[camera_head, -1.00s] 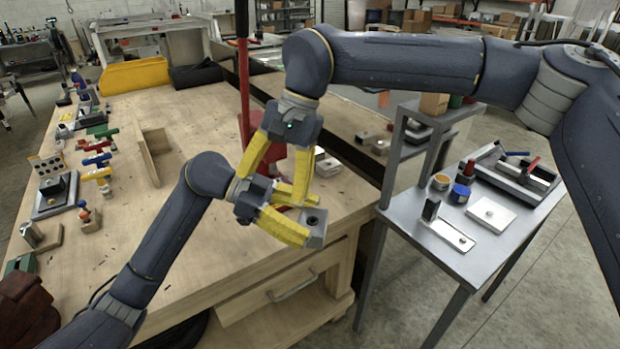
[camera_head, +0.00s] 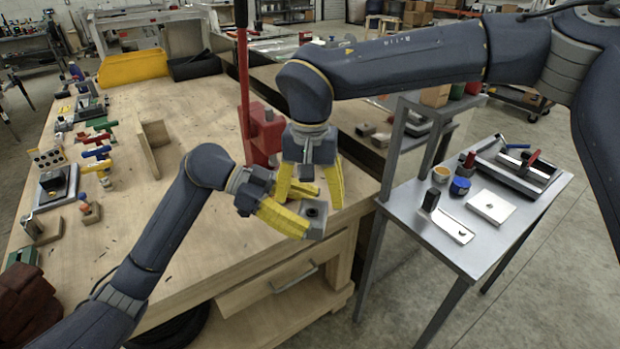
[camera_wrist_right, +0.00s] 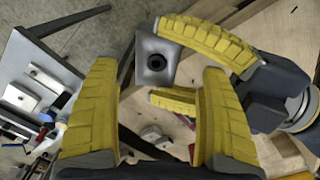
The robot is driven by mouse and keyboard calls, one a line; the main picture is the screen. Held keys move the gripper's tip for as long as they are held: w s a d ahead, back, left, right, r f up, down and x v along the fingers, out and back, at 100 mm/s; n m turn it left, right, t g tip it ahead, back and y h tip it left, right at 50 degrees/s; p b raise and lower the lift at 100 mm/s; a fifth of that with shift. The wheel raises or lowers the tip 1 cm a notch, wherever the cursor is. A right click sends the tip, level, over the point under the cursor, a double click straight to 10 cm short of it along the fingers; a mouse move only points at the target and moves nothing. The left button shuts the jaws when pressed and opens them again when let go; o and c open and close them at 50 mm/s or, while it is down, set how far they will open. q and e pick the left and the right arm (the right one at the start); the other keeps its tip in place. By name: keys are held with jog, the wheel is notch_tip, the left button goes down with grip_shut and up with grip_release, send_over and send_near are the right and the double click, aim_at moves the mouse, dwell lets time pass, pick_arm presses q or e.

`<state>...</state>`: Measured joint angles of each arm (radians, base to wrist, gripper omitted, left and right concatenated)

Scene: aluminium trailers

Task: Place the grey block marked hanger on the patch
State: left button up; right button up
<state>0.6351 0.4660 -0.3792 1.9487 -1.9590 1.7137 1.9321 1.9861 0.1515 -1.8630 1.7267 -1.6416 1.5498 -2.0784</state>
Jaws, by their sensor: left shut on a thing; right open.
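A grey block (camera_head: 315,214) with a dark round hole is held in my left gripper (camera_head: 304,207) near the front right corner of the workbench. The block also shows in the right wrist view (camera_wrist_right: 153,62), between yellow left fingers. Any marking on it is too small to read. My right gripper (camera_head: 309,192) is open and points down just above and around the block. In the right wrist view its two fingers lie left and right, below the block in the picture, with nothing clamped between them. I cannot tell which surface is the patch.
A red press (camera_head: 262,130) stands close behind the grippers. A grey side table (camera_head: 440,255) at right holds a pale square plate (camera_head: 490,207), a plate with a black block (camera_head: 432,199), and blue and orange jars. Several coloured clamps line the workbench's left side. The workbench middle is mostly clear.

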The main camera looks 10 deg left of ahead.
aim_at(310, 211)
jog(key=shift+f, duration=3)
jog(key=c, duration=1.4)
pick_arm(q)
jog(key=o, duration=1.3)
jog(key=shift+d, duration=0.1)
pick_arm(e)
jog(key=shift+a, duration=0.1)
jog(key=shift+c, duration=0.8)
pick_arm(q)
jog(key=shift+o, duration=1.4)
